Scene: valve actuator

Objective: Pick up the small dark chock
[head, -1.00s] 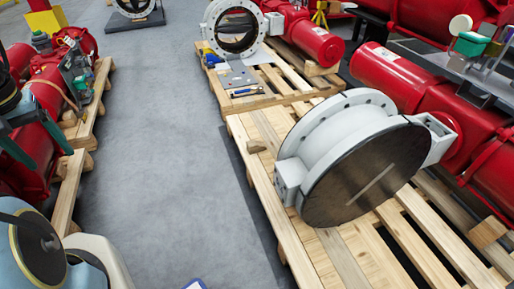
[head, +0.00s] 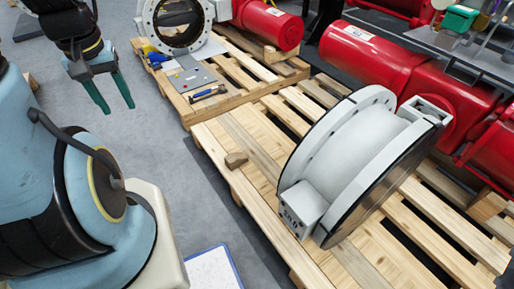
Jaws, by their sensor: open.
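A small brown wooden chock (head: 236,159) lies on the near pallet (head: 226,178), close to its left edge and left of the big white valve (head: 345,150). It is slightly darker than the pallet boards. My gripper (head: 118,108) hangs at the upper left, over the grey floor. Its two dark green fingers point down and are apart, with nothing between them. The gripper is to the left of the chock in the picture, well apart from it.
A farther pallet (head: 190,117) carries another white valve ring, a blue-handled tool (head: 208,93) and a red cylinder (head: 273,25). Red actuators (head: 375,58) stand at the right. A clipboard (head: 213,268) shows at the bottom. Grey floor (head: 185,180) is clear left of the near pallet.

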